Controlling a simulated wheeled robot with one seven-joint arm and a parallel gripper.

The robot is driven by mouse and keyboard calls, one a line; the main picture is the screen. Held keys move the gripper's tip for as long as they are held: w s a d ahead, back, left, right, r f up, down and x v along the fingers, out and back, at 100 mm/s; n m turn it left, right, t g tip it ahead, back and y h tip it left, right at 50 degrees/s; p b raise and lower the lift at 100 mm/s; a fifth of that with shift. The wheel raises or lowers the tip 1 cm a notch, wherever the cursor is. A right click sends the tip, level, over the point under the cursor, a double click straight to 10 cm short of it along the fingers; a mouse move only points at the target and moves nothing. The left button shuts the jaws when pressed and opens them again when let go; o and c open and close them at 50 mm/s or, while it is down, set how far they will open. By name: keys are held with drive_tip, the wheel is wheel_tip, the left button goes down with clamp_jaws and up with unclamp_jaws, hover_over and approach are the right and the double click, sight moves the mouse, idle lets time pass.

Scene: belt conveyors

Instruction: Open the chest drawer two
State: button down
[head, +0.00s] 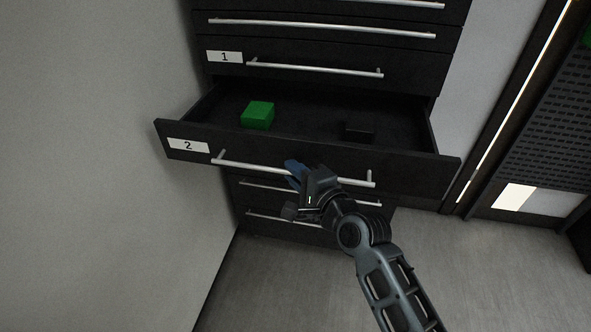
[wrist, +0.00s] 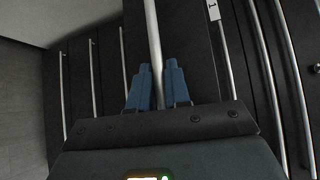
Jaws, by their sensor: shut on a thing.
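Drawer two (head: 400,160) of the black chest stands pulled out, and its inside shows in the head view. Its front carries a white label "2" (head: 188,145) and a long silver bar handle (head: 250,166). My gripper (head: 296,172) is at the middle of that handle, in front of the drawer. In the wrist view, the blue fingers of my gripper (wrist: 160,84) stand on both sides of the silver handle (wrist: 153,40), shut on it. A green block (head: 258,115) and a dark block (head: 360,130) lie inside the drawer.
Drawer one (head: 310,65), with its label "1" (head: 224,57), is closed above. More closed drawers with silver handles lie above and below. A grey wall (head: 90,150) stands close on the left. Grey floor (head: 480,270) is free at the lower right.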

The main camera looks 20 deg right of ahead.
drive_tip(key=shift+f, duration=0.1)
drive_tip(key=c, duration=1.2)
unclamp_jaws()
drive_tip(key=v, duration=0.8)
drive_tip(key=shift+b, duration=0.45)
